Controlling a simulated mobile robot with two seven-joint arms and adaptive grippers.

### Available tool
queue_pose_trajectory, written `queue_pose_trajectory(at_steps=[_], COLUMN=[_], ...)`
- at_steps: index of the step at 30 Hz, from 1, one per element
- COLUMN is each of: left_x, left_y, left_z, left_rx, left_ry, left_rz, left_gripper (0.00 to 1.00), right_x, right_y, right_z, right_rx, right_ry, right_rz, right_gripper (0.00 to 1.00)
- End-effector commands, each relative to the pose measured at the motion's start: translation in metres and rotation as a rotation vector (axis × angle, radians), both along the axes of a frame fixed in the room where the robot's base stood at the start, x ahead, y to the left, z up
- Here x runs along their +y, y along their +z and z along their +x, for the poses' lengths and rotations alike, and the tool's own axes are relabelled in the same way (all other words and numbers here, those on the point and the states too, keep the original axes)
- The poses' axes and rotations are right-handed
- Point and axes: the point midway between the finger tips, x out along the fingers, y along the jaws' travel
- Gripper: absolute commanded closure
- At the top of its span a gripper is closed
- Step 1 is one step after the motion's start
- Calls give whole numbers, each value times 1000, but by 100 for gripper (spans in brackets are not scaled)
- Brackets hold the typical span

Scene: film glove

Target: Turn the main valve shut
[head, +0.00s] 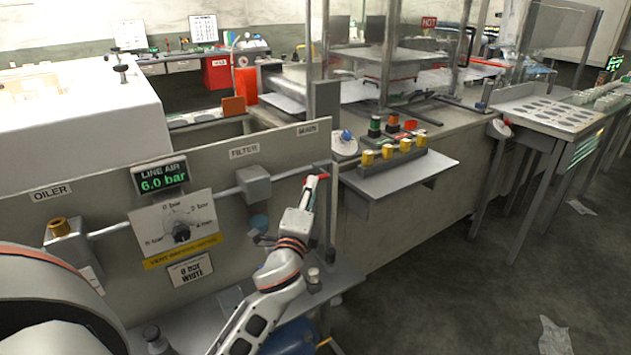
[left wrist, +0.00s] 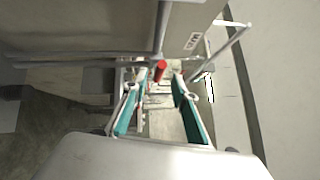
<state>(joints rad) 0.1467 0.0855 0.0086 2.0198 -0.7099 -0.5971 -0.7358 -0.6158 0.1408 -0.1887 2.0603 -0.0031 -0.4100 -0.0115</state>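The main valve's red handle (head: 316,177) is at the right end of the air-line pipe, below the MAIN label (head: 307,129). My left gripper (head: 309,190) is right at the handle in the head view, so the contact is hard to make out. In the left wrist view, the gripper (left wrist: 157,88) has its two teal-padded fingers spread apart. The red handle (left wrist: 159,70) shows between and just beyond the fingertips, with no clear grip on it. The line air display (head: 161,177) reads 6.0 bar. My right gripper is not in view.
The panel also carries a filter block (head: 255,184), a regulator dial (head: 180,232) and an oiler (head: 60,228). A shelf (head: 395,178) with yellow-topped items juts out right of the valve. A blue tank (head: 290,338) stands below my arm. Floor at right is mostly free.

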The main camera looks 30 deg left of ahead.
Motion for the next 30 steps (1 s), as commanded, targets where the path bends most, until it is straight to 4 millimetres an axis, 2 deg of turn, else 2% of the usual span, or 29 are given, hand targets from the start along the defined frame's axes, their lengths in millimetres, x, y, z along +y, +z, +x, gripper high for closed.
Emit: queue_pose_trajectory(at_steps=[3,9,15,21,22,25,30], left_x=[8,17,20,20,20,20,20], left_y=[3,5,7,6,6,6,6], left_z=[19,42,50,51,51,50,50], left_rx=[-1,-1,0,0,0,0,1], left_ry=[0,-1,-2,-2,-2,-2,-2], left_rz=[1,-2,-3,-3,-3,-3,-3], left_gripper=[72,72,72,72,75,100,100], right_x=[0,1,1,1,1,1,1], right_y=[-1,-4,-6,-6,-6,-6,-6], right_z=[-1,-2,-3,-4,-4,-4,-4], right_rx=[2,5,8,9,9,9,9], right_ry=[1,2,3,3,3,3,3], right_rz=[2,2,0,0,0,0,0], right_gripper=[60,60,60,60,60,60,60])
